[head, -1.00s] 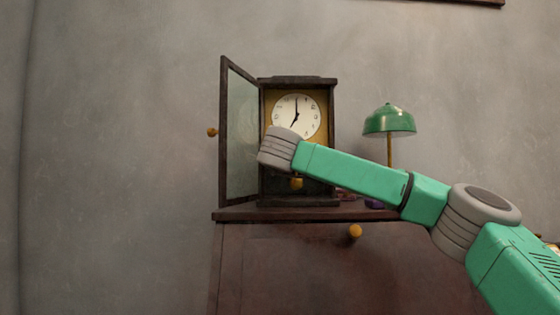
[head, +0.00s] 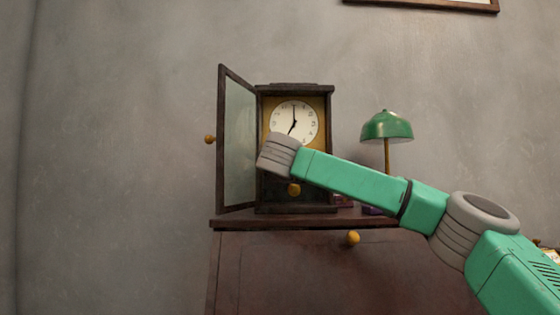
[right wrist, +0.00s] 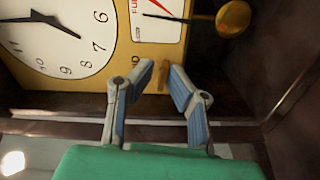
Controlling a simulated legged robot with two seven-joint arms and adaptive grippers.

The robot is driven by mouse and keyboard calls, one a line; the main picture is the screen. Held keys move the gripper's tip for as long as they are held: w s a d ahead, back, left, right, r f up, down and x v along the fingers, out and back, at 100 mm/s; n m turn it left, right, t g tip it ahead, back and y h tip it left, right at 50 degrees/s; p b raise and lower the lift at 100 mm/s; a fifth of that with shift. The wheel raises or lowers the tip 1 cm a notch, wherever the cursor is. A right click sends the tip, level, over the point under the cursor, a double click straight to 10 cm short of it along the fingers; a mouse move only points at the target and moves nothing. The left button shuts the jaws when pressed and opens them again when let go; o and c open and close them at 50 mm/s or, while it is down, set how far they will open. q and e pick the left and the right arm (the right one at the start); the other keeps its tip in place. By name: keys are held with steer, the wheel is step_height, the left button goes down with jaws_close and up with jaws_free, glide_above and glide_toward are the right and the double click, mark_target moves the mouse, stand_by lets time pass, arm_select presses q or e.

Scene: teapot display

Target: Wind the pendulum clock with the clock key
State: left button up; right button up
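The pendulum clock (head: 313,162) stands on a cabinet, its glass door (head: 239,145) swung open to the left. My left gripper is out of view.
A green lamp (head: 387,126) stands right of the clock on the cabinet top (head: 270,221). Small dark items lie partly hidden behind my arm. The clock's dark case wall (right wrist: 295,100) is close on the right in the right wrist view.

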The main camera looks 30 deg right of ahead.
steer(key=shift+w+a+f, duration=0.1)
steer(key=v, duration=1.2)
steer(key=shift+d, duration=0.2)
